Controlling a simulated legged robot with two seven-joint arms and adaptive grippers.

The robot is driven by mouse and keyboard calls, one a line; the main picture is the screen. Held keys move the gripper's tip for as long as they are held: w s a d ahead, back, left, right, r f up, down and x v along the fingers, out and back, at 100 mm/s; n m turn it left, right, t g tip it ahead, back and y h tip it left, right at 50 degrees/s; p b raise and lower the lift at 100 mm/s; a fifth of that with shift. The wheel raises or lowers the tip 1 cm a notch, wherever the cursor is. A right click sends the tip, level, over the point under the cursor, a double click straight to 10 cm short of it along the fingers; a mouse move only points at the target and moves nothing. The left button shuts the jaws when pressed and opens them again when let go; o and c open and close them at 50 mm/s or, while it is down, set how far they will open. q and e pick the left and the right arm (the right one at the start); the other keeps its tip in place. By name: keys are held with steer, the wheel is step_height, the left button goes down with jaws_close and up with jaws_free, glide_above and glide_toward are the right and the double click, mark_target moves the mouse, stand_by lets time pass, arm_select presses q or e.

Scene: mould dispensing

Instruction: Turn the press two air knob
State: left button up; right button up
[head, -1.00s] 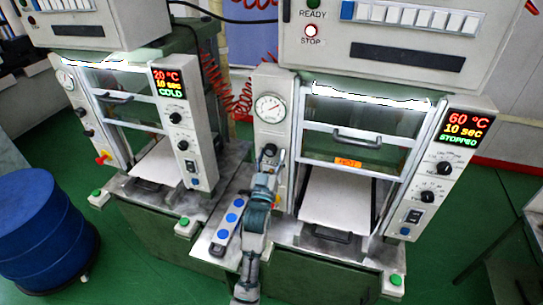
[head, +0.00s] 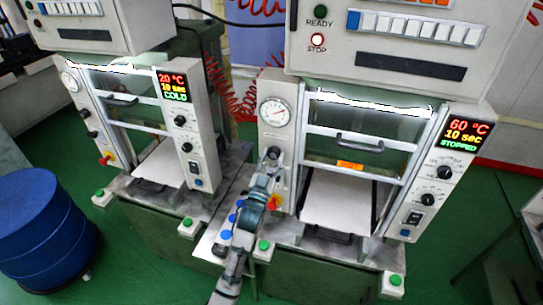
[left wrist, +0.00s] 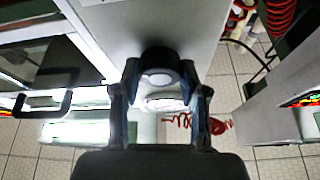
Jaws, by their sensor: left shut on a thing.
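The right-hand press (head: 278,125), with the 60 °C STOPPED display (head: 465,133), has a round gauge (head: 274,111) on its left post. My left gripper (head: 273,158) is at that post, below the gauge. In the left wrist view, a black round knob (left wrist: 158,72) sits between the two fingertips of my left gripper (left wrist: 160,92). The fingers are shut on its sides. My right gripper is not in view.
A red and yellow knob (head: 273,203) is low on the same post, close to my left arm. A second press (head: 190,135) stands at the left. Green buttons (head: 263,246) sit along the front edges. A blue drum (head: 40,225) stands at far left.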

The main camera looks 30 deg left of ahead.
arm_select(q)
steer(key=m+h+p, duration=0.1)
steer(key=m, duration=0.2)
steer(key=shift+w+h, duration=0.1)
steer(key=shift+h, duration=0.2)
steer(key=shift+a+f+m+h+p, duration=0.1)
steer(key=shift+a+m+h+p, duration=0.1)
steer(key=shift+m+h+p, duration=0.4)
steer(key=shift+m, duration=0.5)
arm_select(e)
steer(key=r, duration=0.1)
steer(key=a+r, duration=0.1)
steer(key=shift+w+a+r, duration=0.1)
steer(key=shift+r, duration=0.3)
arm_select(q)
steer(key=shift+f, duration=0.1)
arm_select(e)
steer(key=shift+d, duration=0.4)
arm_select(q)
steer(key=o, duration=1)
steer(key=shift+o, duration=0.7)
steer(key=shift+w, duration=0.15)
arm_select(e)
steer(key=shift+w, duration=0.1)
arm_select(q)
steer(key=v, duration=1.2)
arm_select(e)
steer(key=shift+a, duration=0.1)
